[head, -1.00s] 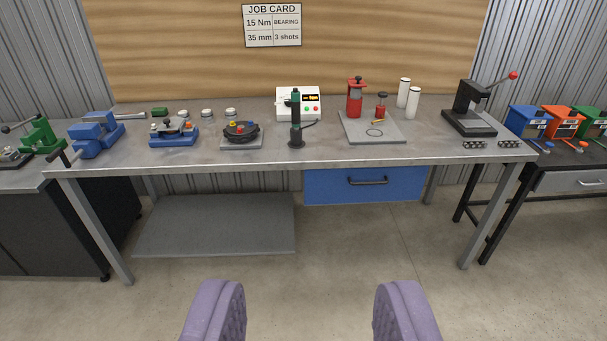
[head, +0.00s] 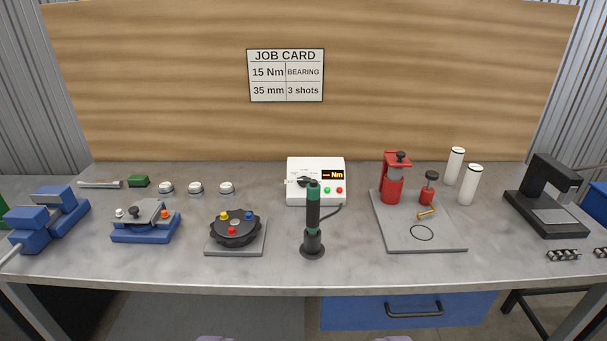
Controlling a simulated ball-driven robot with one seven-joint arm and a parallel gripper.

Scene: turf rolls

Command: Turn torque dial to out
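The torque controller (head: 334,197) is a white box at the back middle of the workbench. Its black torque dial (head: 303,182) is on the left of its sloped front, left of a small display reading "-- Nm" and above green and red buttons. The dial's markings are too small to read. A green and black screwdriver (head: 313,210) stands upright in a dark holder in front of the box and hides part of its face. My gripper (head: 306,339) shows only as two purple fingertips at the bottom edge, wide apart and empty, well short of the bench.
A black rotary fixture (head: 235,228) and a blue vise fixture (head: 146,222) are left of the screwdriver. A grey plate (head: 440,240) with red tools is right. A black press (head: 547,195) stands far right. A blue drawer (head: 460,311) hangs below the bench.

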